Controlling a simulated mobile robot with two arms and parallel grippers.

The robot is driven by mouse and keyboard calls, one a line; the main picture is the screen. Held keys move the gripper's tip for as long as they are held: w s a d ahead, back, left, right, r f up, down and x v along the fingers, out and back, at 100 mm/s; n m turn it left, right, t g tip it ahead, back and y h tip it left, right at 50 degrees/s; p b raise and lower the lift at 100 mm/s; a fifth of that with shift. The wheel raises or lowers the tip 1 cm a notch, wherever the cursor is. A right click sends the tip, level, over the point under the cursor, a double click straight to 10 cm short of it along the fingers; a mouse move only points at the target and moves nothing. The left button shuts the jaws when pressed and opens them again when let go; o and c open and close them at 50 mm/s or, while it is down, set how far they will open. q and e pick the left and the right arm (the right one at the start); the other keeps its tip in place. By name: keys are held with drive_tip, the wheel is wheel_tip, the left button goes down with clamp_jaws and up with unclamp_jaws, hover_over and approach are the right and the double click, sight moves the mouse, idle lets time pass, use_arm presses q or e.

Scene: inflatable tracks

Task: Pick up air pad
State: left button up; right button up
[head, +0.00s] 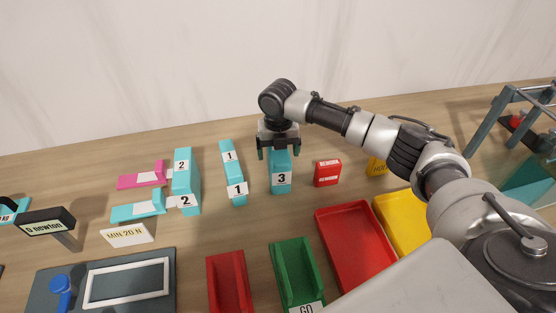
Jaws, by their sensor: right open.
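No object in view is labelled as an air pad, so I cannot tell for certain which one it is. A teal block marked 3 (281,188) stands on the wooden table, directly below my right gripper (279,153). The right gripper points down with its fingers apart, and it overlaps the top of this block in the picture. I cannot tell whether the fingers touch it. To the left are teal blocks marked 1 (235,178) and 2 (188,172). A flat teal piece (137,211) and a pink piece (140,180) lie further left. My left gripper is out of view.
A red box (327,172) stands right of block 3. Red (319,220), green (277,252) and yellow (381,208) trays lie in front. A "0 newton" display (46,227), a "MIN 20 N" card (127,236) and a dark panel (45,290) are at left. A metal frame (490,120) stands at right.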

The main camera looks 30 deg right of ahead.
drive_tip(key=shift+c, duration=0.4)
drive_tip(key=c, duration=1)
drive_tip(key=shift+r, duration=0.2)
